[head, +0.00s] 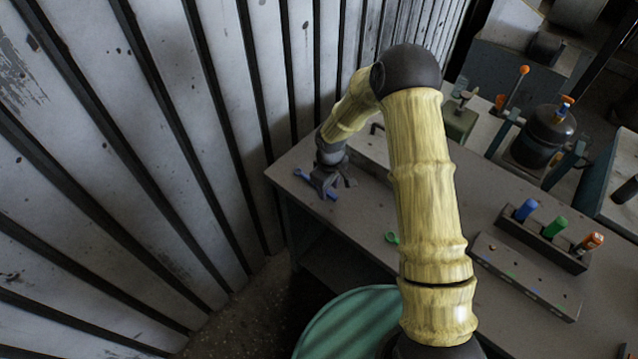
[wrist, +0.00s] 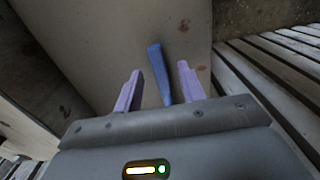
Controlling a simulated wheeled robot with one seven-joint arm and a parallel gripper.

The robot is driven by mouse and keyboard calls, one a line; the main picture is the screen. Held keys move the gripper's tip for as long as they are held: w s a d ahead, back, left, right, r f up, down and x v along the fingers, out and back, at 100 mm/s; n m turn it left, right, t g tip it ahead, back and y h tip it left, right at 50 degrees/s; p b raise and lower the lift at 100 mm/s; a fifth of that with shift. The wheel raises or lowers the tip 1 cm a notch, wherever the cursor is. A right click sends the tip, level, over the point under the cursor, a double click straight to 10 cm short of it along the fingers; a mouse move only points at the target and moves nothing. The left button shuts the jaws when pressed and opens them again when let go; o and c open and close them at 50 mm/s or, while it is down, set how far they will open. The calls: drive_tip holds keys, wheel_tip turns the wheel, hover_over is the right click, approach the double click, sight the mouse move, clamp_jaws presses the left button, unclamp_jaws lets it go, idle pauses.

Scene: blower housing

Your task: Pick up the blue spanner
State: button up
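The blue spanner (head: 303,175) lies on the grey workbench (head: 361,236) near its far left corner. In the wrist view the blue spanner (wrist: 159,75) runs lengthwise between the two fingers, its near end hidden by the gripper body. My gripper (wrist: 159,80) is open, with one finger on each side of the spanner and gaps showing on both sides. In the head view my gripper (head: 326,186) is over the spanner and covers part of it. I cannot tell how high the fingertips are above the bench.
A block with blue, green and orange handles (head: 543,242) and a grey holed plate (head: 527,276) sit at the right. A slatted metal wall (head: 150,150) stands close on the left. A green drum (head: 350,325) is in front.

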drive_tip(key=shift+f, duration=0.55)
drive_tip(key=shift+c, duration=0.2)
clamp_jaws()
